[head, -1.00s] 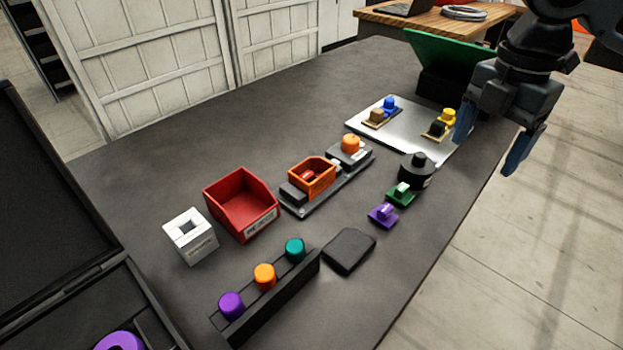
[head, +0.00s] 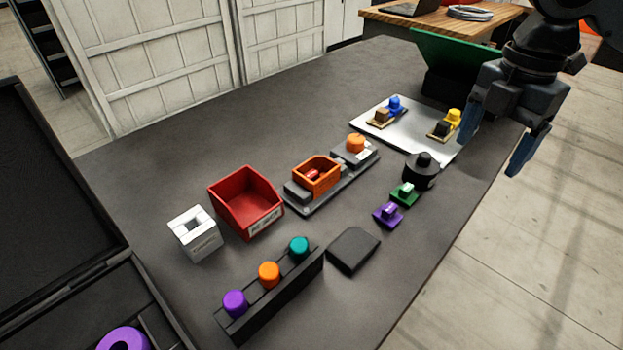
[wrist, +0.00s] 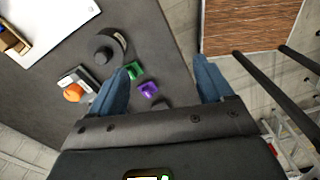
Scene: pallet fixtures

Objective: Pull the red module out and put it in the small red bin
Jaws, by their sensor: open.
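The red module (head: 312,174) sits inside an orange open-topped housing (head: 329,184) on a grey fixture plate; only its top shows. The small red bin (head: 270,224) stands just left of that fixture and looks empty. My gripper (head: 497,150) is at the upper right of the head view, open and empty, above the table's right edge and well away from the module. In the wrist view its blue fingers (wrist: 165,85) are spread wide apart. The red module cannot be made out in the wrist view.
An orange knob (head: 356,143) is on the fixture's far end. A white box (head: 203,243) stands left of the bin. A black rack (head: 262,306) with coloured knobs is in front. A black cylinder (head: 421,175), green piece (head: 405,195) and purple piece (head: 387,215) lie to the right.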

